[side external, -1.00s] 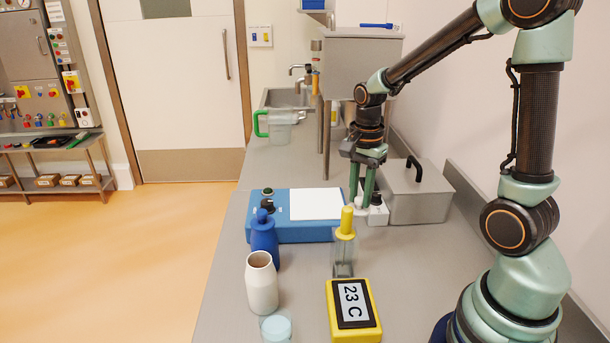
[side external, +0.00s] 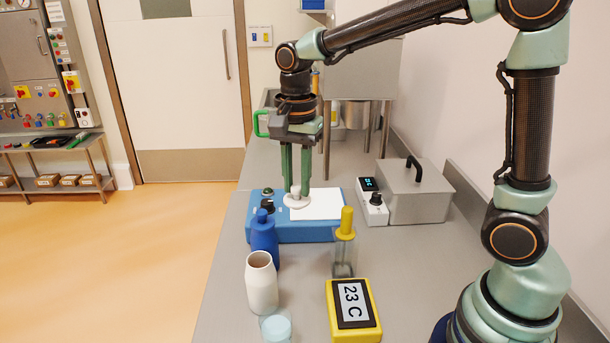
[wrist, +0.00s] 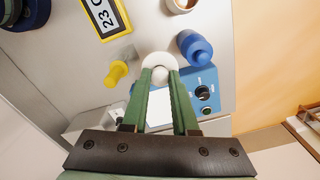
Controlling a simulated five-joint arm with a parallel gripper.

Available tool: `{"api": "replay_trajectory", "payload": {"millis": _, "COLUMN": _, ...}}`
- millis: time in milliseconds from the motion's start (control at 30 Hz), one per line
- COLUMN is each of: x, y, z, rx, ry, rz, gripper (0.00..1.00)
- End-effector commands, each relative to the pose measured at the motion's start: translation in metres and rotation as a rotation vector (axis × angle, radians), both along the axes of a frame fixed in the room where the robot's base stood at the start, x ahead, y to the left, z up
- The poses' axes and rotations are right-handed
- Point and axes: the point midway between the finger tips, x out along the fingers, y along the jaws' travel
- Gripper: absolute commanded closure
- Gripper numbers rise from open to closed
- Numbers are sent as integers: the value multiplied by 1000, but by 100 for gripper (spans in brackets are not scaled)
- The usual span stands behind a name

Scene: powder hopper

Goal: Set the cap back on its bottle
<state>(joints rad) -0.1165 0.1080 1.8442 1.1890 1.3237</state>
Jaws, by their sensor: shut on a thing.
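My gripper (side external: 296,187) is shut on a white cap (side external: 297,200) with a round knob. It points down and holds the cap by its knob above the blue device. The cap also shows between my fingertips in the wrist view (wrist: 157,66). An open off-white bottle (side external: 262,285) stands upright at the front left of the bench, with no cap on its mouth. The bottle is cut off at the top of the wrist view (wrist: 182,5). The cap is apart from the bottle, behind it and to its right in the side view.
A blue bottle (side external: 264,240) stands between the open bottle and the blue device (side external: 320,233). A yellow-topped glass vessel (side external: 345,250), a yellow display (side external: 353,310) and a glass jar (side external: 277,328) stand nearby. A steel box (side external: 415,193) and white controller (side external: 372,203) are at the right.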

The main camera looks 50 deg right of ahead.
Motion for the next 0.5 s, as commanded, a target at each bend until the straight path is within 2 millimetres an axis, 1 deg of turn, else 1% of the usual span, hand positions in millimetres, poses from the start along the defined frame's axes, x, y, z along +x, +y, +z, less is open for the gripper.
{"api": "replay_trajectory", "payload": {"millis": 33, "x": 1, "y": 22, "z": -3, "rx": -1, "ry": 2, "rz": 47, "gripper": 100}}
{"api": "replay_trajectory", "payload": {"millis": 100, "x": 1, "y": 47, "z": -6, "rx": -1, "ry": 2, "rz": 95, "gripper": 100}}
{"api": "replay_trajectory", "payload": {"millis": 200, "x": 0, "y": 75, "z": -9, "rx": 0, "ry": 1, "rz": 148, "gripper": 100}}
{"api": "replay_trajectory", "payload": {"millis": 333, "x": -3, "y": 97, "z": -11, "rx": 0, "ry": 1, "rz": 189, "gripper": 100}}
{"api": "replay_trajectory", "payload": {"millis": 400, "x": -4, "y": 103, "z": -12, "rx": 0, "ry": 0, "rz": 199, "gripper": 100}}
{"api": "replay_trajectory", "payload": {"millis": 500, "x": -4, "y": 105, "z": -15, "rx": 0, "ry": 0, "rz": 204, "gripper": 100}}
